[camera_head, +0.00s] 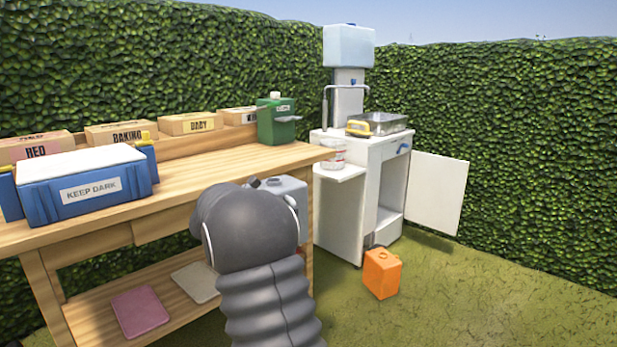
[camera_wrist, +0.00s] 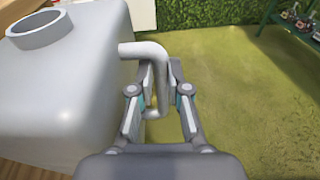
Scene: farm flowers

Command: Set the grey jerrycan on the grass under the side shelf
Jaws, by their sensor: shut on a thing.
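The grey jerrycan (camera_head: 288,187) shows in part behind my arm, at the right end of the wooden bench. In the wrist view the jerrycan (camera_wrist: 65,95) fills the left side, with its round neck at the top. My gripper (camera_wrist: 158,92) is shut on the bent handle at the can's side. In the head view my arm hides the gripper and most of the can. The ground right under the shelf is largely hidden.
An orange jerrycan (camera_head: 382,274) stands on the grass (camera_head: 450,290) before the cabinet, whose door (camera_head: 437,192) hangs open. The wooden bench (camera_head: 180,190) bears a green jerrycan (camera_head: 277,122) and a blue box (camera_head: 85,187). Grass at the right is clear.

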